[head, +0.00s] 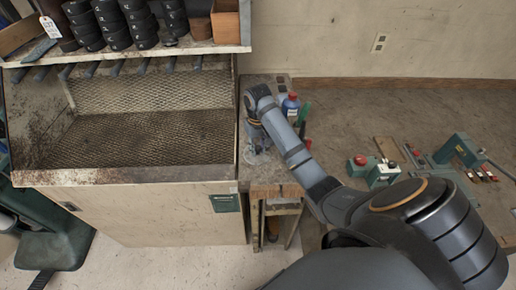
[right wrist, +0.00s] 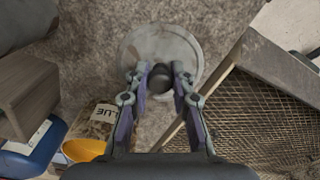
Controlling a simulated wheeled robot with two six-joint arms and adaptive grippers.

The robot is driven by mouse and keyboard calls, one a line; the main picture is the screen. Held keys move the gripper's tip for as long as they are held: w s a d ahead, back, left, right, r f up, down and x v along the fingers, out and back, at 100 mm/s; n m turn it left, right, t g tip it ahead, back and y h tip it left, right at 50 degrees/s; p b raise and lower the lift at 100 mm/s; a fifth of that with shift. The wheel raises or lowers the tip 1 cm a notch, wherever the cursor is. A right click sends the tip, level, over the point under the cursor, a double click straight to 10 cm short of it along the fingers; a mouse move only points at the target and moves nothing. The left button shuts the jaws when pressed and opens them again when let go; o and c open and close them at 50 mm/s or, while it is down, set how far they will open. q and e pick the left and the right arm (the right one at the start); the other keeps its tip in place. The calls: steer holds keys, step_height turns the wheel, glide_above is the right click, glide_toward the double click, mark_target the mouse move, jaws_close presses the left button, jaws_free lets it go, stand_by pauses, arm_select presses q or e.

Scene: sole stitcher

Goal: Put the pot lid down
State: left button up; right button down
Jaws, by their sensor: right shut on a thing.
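The pot lid (right wrist: 143,42) is a pale grey, worn round disc with a dark knob (right wrist: 160,80), seen at the top middle of the right wrist view. My right gripper (right wrist: 160,82) has its two fingers shut on the knob. In the head view my right gripper (head: 254,138) is over the narrow worn bench part just right of the mesh-floored tray, and it hides most of the lid. Whether the lid touches the surface below, I cannot tell. My left gripper is not in view.
A mesh-floored metal tray (head: 150,140) lies to the left, under a shelf (head: 150,49) of black rolls. A blue bottle (head: 291,106) stands close behind the gripper. A can labelled glue (right wrist: 97,122) shows in the wrist view. Green clamp-like tools (head: 458,150) lie on the right bench.

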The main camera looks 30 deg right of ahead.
mark_target(258, 147)
steer(key=c, duration=1.1)
jaws_free()
steer(key=shift+w+f, duration=0.1)
steer(key=shift+f, duration=0.05)
steer(key=shift+c, duration=0.2)
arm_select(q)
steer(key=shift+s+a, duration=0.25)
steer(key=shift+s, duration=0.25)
arm_select(e)
steer(key=shift+r, duration=0.45)
arm_select(q)
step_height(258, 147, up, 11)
steer(key=p, duration=1)
steer(key=shift+p, duration=0.4)
arm_select(e)
step_height(258, 147, up, 12)
steer(key=shift+f, duration=0.25)
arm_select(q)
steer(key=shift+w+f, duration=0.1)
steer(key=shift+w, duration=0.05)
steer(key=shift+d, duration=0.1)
